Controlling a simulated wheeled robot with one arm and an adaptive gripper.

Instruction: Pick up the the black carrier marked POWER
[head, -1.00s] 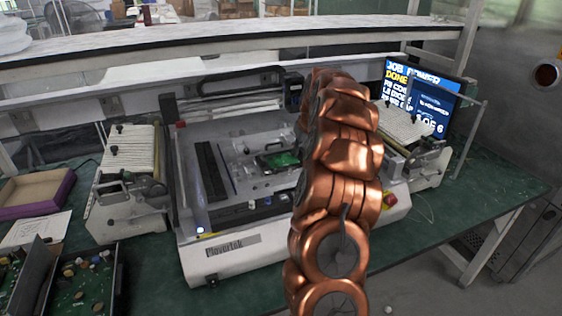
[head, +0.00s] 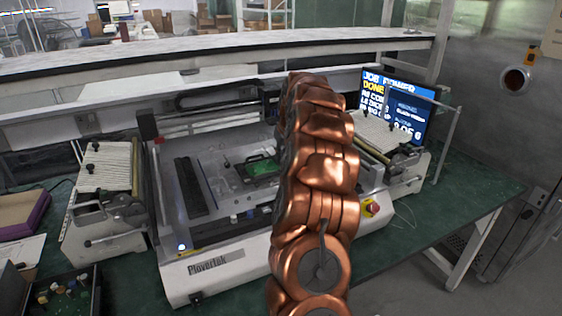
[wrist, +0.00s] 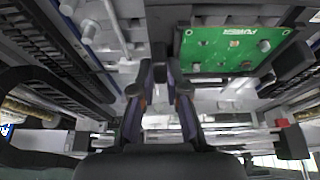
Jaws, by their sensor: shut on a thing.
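The black carrier (head: 250,158) with a green board (head: 262,168) lies in the bed of the benchtop machine in the head view. In the wrist view the green board (wrist: 235,50) is at the upper right, with white lettering that is hard to read. A dark edge of the carrier (wrist: 165,25) runs along the board's left side. My gripper (wrist: 161,74) is shut on this dark edge, its two fingers close together. In the head view my copper arm hides the gripper and part of the machine bed.
The white machine (head: 230,265) stands on a green bench (head: 130,275). Feeders flank it at left (head: 105,205) and right (head: 385,140). A lit screen (head: 400,105) stands behind at right, a purple-edged box (head: 25,215) at far left. A dark tray (head: 60,300) of parts is front left.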

